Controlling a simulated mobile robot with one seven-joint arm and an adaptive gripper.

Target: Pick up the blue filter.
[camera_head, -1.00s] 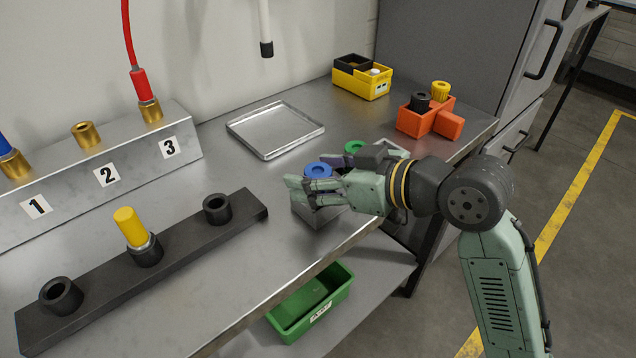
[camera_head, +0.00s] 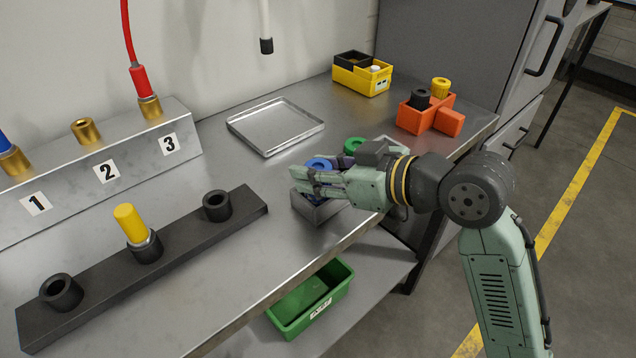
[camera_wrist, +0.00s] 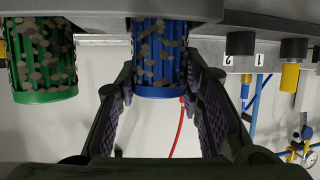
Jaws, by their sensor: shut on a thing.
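The blue filter (camera_head: 318,163) has a round blue cap with a hole and stands upright at the grey metal holder (camera_head: 320,212) near the table's front edge. In the wrist view the blue filter (camera_wrist: 160,50) is a blue cylinder with grey-brown patches; its far part is hidden by the holder. My gripper (camera_head: 306,182) reaches in from the right, its fingers shut on the blue filter. In the wrist view my gripper's (camera_wrist: 160,82) padded fingers lie on either side of it. I cannot tell whether the filter is clear of the holder.
A green filter (camera_head: 354,145) stands close behind my gripper; it is also in the wrist view (camera_wrist: 42,50). An empty metal tray (camera_head: 262,153), a yellow box (camera_head: 374,86) and an orange box (camera_head: 449,122) are farther back. A black rack (camera_head: 85,281) with a yellow piece lies left.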

